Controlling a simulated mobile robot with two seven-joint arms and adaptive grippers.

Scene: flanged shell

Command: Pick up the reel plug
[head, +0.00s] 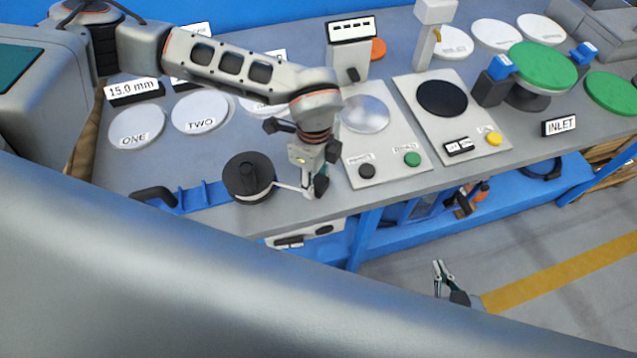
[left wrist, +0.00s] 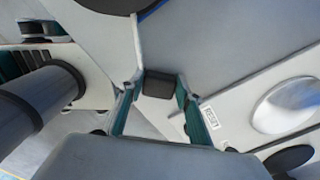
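The black reel (head: 247,178) stands at the front edge of the grey bench in the head view. A thin white strip (head: 287,187) runs from it to the right, to my left gripper (head: 311,190). In the left wrist view a dark block (left wrist: 159,84), which looks like the reel plug, lies between the fingertips of this gripper (left wrist: 159,93). The fingers stand apart on either side of it, and I see no clear grip. In the head view the gripper mostly hides the plug. My right gripper (head: 443,273) is low in front of the bench, empty, its fingers apart.
A blue bracket (head: 203,196) lies left of the reel. White discs marked ONE (head: 137,126) and TWO (head: 201,113) lie behind. A panel with a green button (head: 412,159) is close right of my left gripper. Open floor (head: 560,260) lies at the right front.

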